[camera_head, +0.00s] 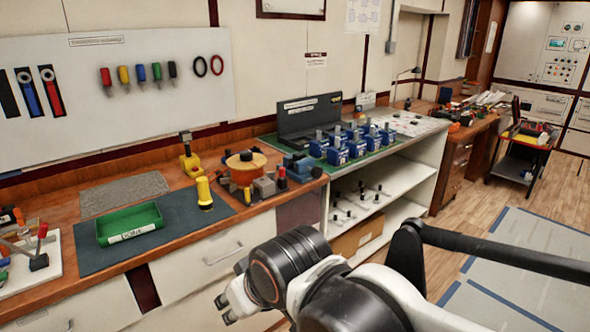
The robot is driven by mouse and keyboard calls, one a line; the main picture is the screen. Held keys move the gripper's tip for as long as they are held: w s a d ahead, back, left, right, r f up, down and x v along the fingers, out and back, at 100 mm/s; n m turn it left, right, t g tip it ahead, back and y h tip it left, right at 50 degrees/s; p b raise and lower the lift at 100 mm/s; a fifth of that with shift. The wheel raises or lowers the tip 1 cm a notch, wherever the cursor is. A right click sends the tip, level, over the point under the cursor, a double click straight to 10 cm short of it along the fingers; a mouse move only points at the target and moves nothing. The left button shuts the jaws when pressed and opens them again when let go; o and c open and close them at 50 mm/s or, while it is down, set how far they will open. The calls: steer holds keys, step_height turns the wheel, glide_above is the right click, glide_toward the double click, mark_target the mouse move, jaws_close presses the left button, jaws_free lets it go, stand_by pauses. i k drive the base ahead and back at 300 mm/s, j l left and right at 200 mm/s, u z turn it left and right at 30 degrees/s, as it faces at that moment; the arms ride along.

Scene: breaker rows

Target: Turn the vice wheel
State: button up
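A small blue-grey device (301,167), which looks like a vice, stands on the wooden bench near its front edge. I cannot make out a wheel on it for certain at this size. Left of it is an orange round disc (246,172) with a dark hub; I cannot tell whether it is a wheel or a reel. My gripper (232,302) is low in front of the white drawers, below the bench top and apart from these things. Its pale fingers are partly hidden behind my dark wrist, so its opening is unclear.
A yellow torch-like object (204,193) and a green tray (130,224) stand on a dark mat (176,226) to the left. Several blue breakers (338,152) stand in rows on a green mat to the right. Open shelves (396,193) are below.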

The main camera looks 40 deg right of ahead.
mark_target(316, 171)
steer(key=z, duration=1.25)
